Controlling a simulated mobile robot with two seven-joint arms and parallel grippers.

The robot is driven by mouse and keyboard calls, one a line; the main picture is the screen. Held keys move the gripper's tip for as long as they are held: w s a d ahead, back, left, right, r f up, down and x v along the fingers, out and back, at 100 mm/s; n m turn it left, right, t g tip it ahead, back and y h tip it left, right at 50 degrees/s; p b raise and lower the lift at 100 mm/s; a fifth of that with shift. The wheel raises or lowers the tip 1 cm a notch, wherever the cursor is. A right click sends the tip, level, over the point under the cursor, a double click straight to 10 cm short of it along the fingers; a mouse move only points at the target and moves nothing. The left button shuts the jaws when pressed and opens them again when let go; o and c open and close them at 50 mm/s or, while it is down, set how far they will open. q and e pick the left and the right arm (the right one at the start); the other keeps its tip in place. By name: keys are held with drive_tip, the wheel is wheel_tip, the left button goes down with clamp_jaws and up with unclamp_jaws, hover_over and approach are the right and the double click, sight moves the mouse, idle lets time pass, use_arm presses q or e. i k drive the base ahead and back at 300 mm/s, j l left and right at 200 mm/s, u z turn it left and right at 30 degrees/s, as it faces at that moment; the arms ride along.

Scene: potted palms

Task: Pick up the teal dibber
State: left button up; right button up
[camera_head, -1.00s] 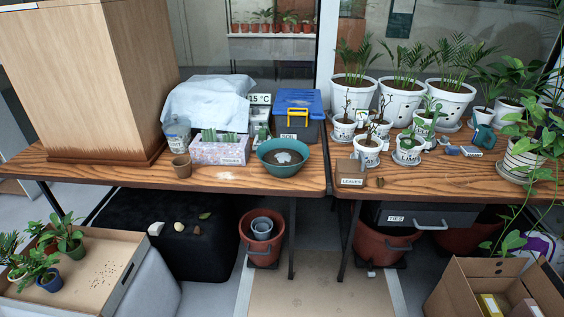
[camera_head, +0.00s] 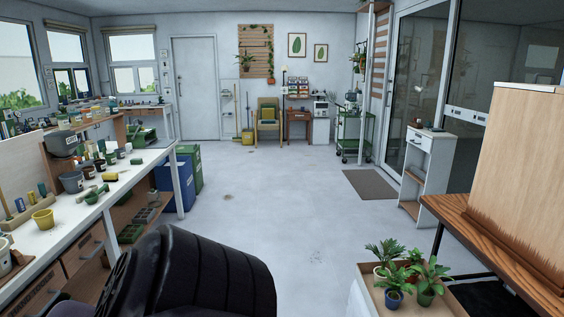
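I cannot make out the teal dibber for certain. On the white workbench (camera_head: 103,212) at the left, a small green tool (camera_head: 89,196) lies near the front edge, too small to tell what it is. Neither of my grippers is in view.
Potted plants (camera_head: 408,272) stand at lower right. The middle floor is clear.

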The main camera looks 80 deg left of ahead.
sight(41, 186)
drive_tip(key=j+u, duration=0.15)
drive_tip(key=u, duration=4)
drive_tip(key=i+l, duration=0.45)
drive_tip(key=i, duration=0.2)
drive_tip(key=i+l, duration=0.5)
drive_tip(key=i, duration=0.15)
drive_tip(key=i+l+u, duration=0.1)
drive_tip(key=i+l, duration=0.35)
drive_tip(key=i, duration=0.15)
drive_tip(key=i+l+u, duration=0.15)
drive_tip(key=u, duration=0.3)
drive_tip(key=i+l+u, duration=0.15)
drive_tip(key=u, duration=0.3)
drive_tip(key=l+u, duration=0.1)
drive_tip(key=u, duration=0.35)
